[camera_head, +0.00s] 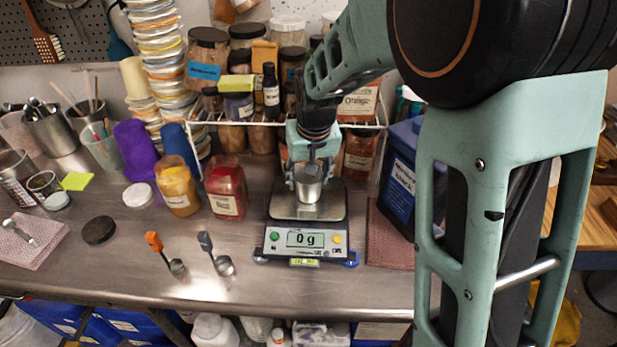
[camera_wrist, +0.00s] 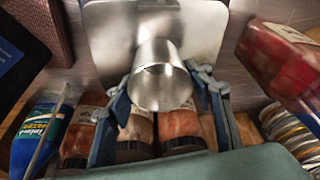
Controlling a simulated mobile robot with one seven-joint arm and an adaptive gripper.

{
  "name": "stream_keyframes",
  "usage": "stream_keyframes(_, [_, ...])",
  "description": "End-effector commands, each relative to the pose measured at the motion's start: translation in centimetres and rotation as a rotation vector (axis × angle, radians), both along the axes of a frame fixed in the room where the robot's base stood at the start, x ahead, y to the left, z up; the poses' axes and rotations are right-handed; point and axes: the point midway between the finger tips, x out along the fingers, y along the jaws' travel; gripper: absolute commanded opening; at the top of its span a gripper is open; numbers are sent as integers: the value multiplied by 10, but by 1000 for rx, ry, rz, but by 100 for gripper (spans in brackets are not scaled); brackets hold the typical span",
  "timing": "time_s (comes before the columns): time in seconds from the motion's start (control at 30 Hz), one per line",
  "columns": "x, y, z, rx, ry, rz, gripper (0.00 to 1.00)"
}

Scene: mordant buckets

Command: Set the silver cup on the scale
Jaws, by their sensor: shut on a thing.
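The silver cup (camera_head: 308,188) is a small metal cup, upright over the plate of the scale (camera_head: 326,206) in the head view. My gripper (camera_head: 306,172) is around the cup from behind and shut on it. In the wrist view the cup (camera_wrist: 160,82) sits between the two blue-grey fingers (camera_wrist: 163,105), with the metal scale plate (camera_wrist: 112,35) beyond it. The scale's display reads 0 g. I cannot tell whether the cup's base touches the plate.
A red jar (camera_head: 226,188) and a yellow jar (camera_head: 177,188) stand left of the scale. Two small scoops (camera_head: 222,264) (camera_head: 176,266) lie in front left. A wire rack (camera_head: 225,122) with jars is behind. A blue box (camera_head: 399,180) stands right.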

Motion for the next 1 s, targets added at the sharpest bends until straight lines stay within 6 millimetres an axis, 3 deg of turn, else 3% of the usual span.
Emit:
stream_keyframes(0.07, [0,0,-4,0,0,0,23])
stream_keyframes(0.1, [0,0,-4,0,0,0,48])
stream_keyframes(0.27, [0,0,-3,0,1,0,65])
stream_keyframes(0.67, [0,0,5,0,-1,0,65])
stream_keyframes(1.0, [-17,-4,71,2,-5,-1,65])
